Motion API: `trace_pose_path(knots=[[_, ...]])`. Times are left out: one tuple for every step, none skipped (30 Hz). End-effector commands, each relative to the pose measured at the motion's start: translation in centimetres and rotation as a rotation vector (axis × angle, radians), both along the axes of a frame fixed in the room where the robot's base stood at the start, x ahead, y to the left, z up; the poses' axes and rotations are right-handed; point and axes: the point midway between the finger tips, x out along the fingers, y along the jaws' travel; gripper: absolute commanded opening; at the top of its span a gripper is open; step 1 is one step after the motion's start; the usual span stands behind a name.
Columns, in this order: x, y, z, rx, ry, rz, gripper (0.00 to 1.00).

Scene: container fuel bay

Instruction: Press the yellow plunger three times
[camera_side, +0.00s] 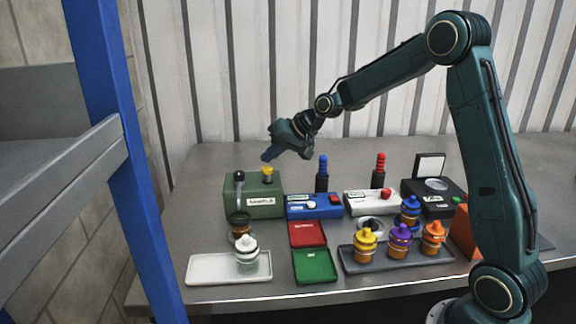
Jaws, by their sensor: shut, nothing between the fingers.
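The yellow plunger (267,171) stands up from the top of a green box (262,198) with a label on its front, at the left of the row of devices. A black-knobbed lever or spout (239,178) is on the same box, left of the plunger. My gripper (267,156) is shut and empty. Its fingertips point down and left and appear just above the yellow plunger in the picture. I cannot tell how large the gap is, or whether they line up in depth.
Right of the green box are a blue device (313,207), a white device (362,203) and a black device (432,206). In front are a white tray (205,268), red tray (307,234), green tray (315,266) and dark tray (395,264) with several capped jars. A blue post (112,130) stands left.

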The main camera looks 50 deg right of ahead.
Motion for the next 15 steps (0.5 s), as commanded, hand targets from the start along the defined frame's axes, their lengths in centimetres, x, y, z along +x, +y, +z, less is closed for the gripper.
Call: trace_pose_path(knots=[[-0.02,0.00,-0.11,0.000,0.001,0.001,0.00],[-0.01,0.00,-0.18,0.000,0.001,0.001,0.00],[-0.02,0.01,-0.28,0.001,0.001,0.000,0.00],[-0.02,0.00,-0.37,0.000,0.002,-0.001,0.00],[-0.02,0.01,-0.45,0.000,0.002,0.000,0.00],[-0.02,0.01,-0.56,0.000,0.001,0.000,0.00],[-0.01,0.01,-0.64,0.000,0.001,0.001,0.00],[-0.02,0.00,-0.70,0.000,0.001,0.001,0.00],[-0.01,0.00,-0.79,0.000,0.001,0.001,0.00],[0.00,0.00,-0.82,0.000,0.001,0.001,0.00],[-0.01,0.00,-0.85,0.000,0.001,0.001,0.00],[0.00,0.00,-0.86,0.000,0.000,0.000,0.00],[-0.01,0.00,-0.87,0.000,0.000,0.000,0.00],[-0.01,0.00,-0.87,0.000,0.000,0.000,0.00],[0.00,0.00,-0.86,0.000,0.000,0.000,0.00]])
